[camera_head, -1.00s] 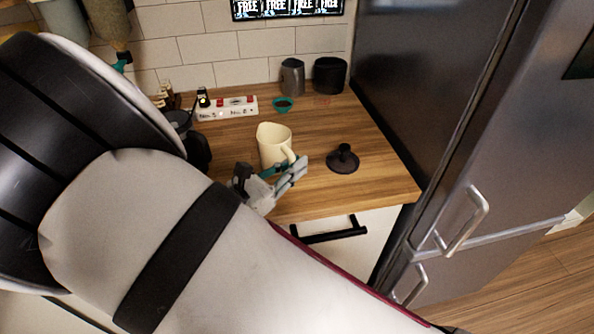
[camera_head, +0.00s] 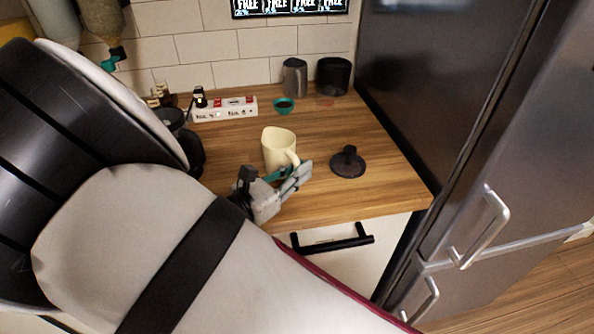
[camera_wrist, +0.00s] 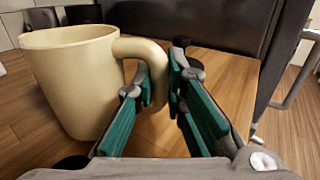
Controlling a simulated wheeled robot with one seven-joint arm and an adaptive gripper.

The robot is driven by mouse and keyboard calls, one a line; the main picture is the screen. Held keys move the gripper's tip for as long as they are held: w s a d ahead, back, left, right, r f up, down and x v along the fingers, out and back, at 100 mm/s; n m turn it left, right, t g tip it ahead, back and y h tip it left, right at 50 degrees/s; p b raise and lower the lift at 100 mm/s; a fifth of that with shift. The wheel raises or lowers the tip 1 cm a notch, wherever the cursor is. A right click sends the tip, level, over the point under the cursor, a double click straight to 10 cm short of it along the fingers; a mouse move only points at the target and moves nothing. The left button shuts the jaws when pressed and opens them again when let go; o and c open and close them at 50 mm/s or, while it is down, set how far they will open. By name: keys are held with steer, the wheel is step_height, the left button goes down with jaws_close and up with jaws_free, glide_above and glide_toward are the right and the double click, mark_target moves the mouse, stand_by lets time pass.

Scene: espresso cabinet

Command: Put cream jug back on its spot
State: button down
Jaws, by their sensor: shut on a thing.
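The cream jug (camera_head: 277,146) is upright at the middle of the wooden counter in the head view, its handle toward my gripper. In the wrist view the jug (camera_wrist: 72,82) fills the left side, and its curved handle lies between the finger pads. My gripper (camera_head: 285,174) is shut on the handle, and it also shows in the wrist view (camera_wrist: 160,90). Whether the jug's base touches the counter is hard to tell. No marked spot for the jug can be made out for certain; a faint reddish patch (camera_head: 325,102) shows near the back of the counter.
A dark tamper (camera_head: 348,163) stands right of the jug. At the back are a small teal cup (camera_head: 284,105), a grey pitcher (camera_head: 294,78), a black container (camera_head: 333,76) and a white power strip (camera_head: 224,109). A steel fridge (camera_head: 470,130) borders the counter's right edge.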

steer(key=shift+f, duration=0.1)
steer(key=c, duration=1.6)
jaws_free()
steer(key=shift+c, duration=0.2)
steer(key=shift+s+a, duration=0.2)
steer(key=v, duration=1.1)
steer(key=shift+s+a, duration=0.1)
steer(key=shift+s, duration=0.1)
